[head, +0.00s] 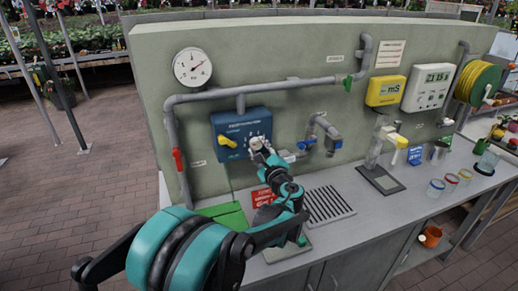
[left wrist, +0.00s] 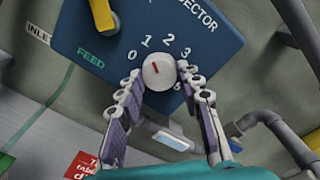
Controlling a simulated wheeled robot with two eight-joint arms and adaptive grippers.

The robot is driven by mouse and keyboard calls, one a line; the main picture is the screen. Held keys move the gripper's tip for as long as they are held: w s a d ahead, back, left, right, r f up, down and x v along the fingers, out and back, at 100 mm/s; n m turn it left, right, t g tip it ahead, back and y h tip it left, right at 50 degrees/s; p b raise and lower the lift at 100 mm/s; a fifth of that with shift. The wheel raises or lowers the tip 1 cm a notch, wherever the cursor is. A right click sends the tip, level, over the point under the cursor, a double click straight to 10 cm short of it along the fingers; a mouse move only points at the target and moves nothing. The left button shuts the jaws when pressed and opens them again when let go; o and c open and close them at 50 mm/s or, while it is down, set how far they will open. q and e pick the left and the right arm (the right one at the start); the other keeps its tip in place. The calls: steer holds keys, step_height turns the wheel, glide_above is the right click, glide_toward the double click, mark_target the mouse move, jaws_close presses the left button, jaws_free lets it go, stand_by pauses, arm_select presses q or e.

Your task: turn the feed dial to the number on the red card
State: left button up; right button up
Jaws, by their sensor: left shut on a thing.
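The feed dial is a white round knob (left wrist: 158,72) with a red mark, on a blue injector panel (head: 228,125). The mark tilts up and left in the left wrist view; numbers, including 0, 1, 2 and 3, ring the knob. I cannot tell exactly which number it points at. My left gripper (left wrist: 158,80) is shut on the dial, a finger on each side; its fingers also show against the panel in the head view (head: 262,148). The red card (head: 263,197) stands on the counter below; it shows partly in the left wrist view (left wrist: 91,165), its number unreadable.
A yellow lever (head: 228,142) sits on the panel left of the dial. Grey pipes (head: 260,89), a red-handled valve (head: 178,160) and blue taps (head: 306,143) surround it. A green board (head: 222,214) and a drain grate (head: 328,204) lie on the counter.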

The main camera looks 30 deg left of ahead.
arm_select(q)
steer(key=o, duration=1.2)
steer(key=shift+c, duration=0.2)
steer(key=v, duration=1.2)
